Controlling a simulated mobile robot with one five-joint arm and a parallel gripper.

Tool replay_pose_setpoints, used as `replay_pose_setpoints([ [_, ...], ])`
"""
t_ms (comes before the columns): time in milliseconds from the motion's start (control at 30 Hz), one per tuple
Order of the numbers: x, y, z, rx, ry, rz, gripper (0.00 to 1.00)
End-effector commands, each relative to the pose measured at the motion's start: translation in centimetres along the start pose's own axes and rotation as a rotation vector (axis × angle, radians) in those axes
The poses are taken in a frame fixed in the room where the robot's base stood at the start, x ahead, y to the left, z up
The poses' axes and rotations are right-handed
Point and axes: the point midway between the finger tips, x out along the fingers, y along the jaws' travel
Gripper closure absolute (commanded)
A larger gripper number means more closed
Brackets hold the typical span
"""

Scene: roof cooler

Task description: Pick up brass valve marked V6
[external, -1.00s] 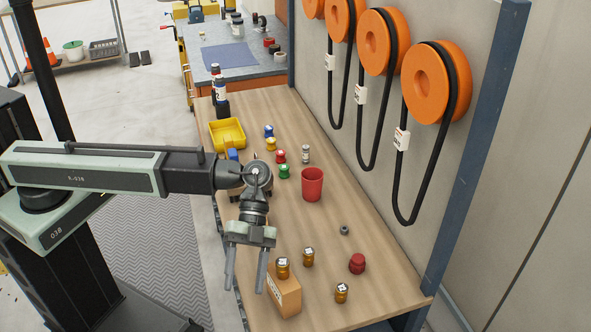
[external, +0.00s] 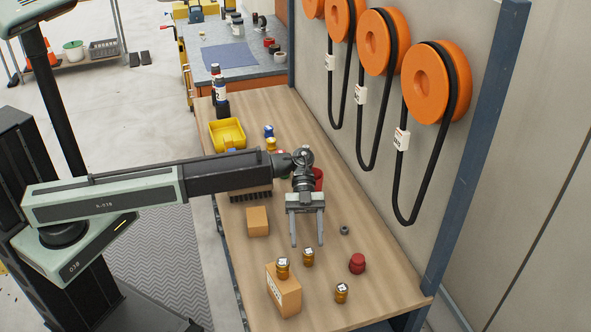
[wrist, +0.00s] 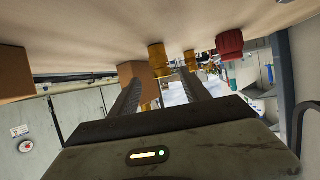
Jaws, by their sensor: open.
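Brass valves with small white labels stand near the front of the wooden bench: one (external: 308,257) on the bench top, one (external: 341,293) nearer the front edge, and one (external: 283,268) on top of a cardboard box (external: 286,294). The label marks are too small to read, so I cannot tell which is V6. My gripper (external: 307,243) points down, open and empty, its fingertips just behind the middle valve in the external view. In the wrist view, which looks upside down, brass valves (wrist: 157,60) (wrist: 190,60) show near my open fingers, beside the box (wrist: 133,72).
A red knob (external: 357,264) and a grey nut (external: 344,230) are right of my gripper. A tan block (external: 257,221) sits to its left. A red cup (external: 319,178) is partly hidden behind my wrist. A yellow bin (external: 227,135) stands farther back.

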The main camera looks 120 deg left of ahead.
Motion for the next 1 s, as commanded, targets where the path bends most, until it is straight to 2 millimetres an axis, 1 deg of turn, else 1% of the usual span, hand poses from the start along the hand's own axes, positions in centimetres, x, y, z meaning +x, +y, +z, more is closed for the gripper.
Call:
replay_pose_setpoints([
  [100,1.6,0.1,0.1,0.001,0.000,0.002,0.45],
  [167,2.3,0.1,0.1,0.001,0.000,0.001,0.45],
  [267,2.5,0.0,-0.1,0.000,0.000,0.000,0.45],
  [367,3.2,0.0,-0.1,0.001,0.000,0.001,0.45],
  [600,7.2,-0.2,-0.1,0.000,0.000,0.002,0.45],
  [667,7.6,-0.2,-0.2,0.000,0.000,0.000,0.45],
  [833,7.6,-0.3,-0.3,-0.001,0.000,0.000,0.45],
  [867,7.6,-0.3,-0.3,-0.001,0.000,0.000,0.51],
  [900,7.5,-0.3,-0.3,-0.001,0.000,0.000,0.62],
  [967,7.5,-0.3,-0.3,-0.001,0.000,0.000,0.78],
  [1000,7.5,-0.3,-0.3,-0.001,0.000,0.000,0.90],
])
